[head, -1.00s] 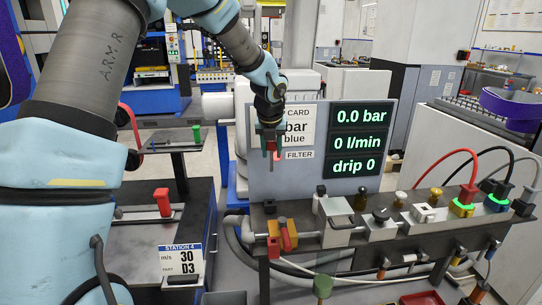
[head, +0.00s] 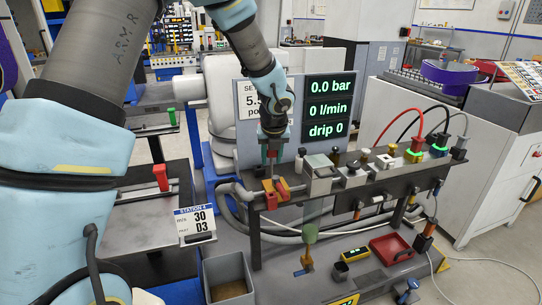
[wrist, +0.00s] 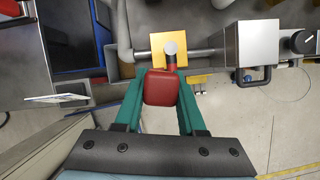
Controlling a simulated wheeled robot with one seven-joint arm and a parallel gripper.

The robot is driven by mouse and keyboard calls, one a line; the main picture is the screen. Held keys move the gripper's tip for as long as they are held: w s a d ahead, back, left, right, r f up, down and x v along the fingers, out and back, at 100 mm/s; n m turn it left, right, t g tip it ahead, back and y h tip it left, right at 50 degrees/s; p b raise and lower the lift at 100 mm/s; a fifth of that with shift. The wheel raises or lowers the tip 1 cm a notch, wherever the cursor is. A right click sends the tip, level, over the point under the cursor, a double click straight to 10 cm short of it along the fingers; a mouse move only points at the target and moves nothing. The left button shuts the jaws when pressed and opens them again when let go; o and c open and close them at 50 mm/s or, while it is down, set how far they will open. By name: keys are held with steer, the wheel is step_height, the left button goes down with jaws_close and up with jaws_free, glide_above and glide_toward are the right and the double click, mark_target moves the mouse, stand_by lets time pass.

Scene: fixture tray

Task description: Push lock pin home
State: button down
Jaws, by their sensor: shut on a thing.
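My gripper (head: 272,152) points down above the orange valve block (head: 267,198) on the pipe. In the wrist view the red piece (wrist: 161,88) sits between the green fingers. Just beyond it the yellow-orange block (wrist: 158,42) shows, with a round grey stem end and red part (wrist: 171,52) on it.
A grey box fixture (head: 319,178) with a handle stands right of the block on the bench, followed by several knobs and cables. A display panel (head: 328,108) rises behind. A grey bin (head: 228,280) and a red tray (head: 391,249) sit below. A station card (head: 195,224) is at left.

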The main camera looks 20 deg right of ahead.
mark_target(272, 172)
steer(key=shift+r+p, duration=0.1)
steer(key=shift+p, duration=0.25)
steer(key=shift+f+b, duration=2.5)
steer(key=shift+f, duration=0.9)
steer(key=shift+f+b, duration=0.45)
steer(key=shift+f, duration=0.55)
steer(key=shift+c, duration=2.1)
jaws_free()
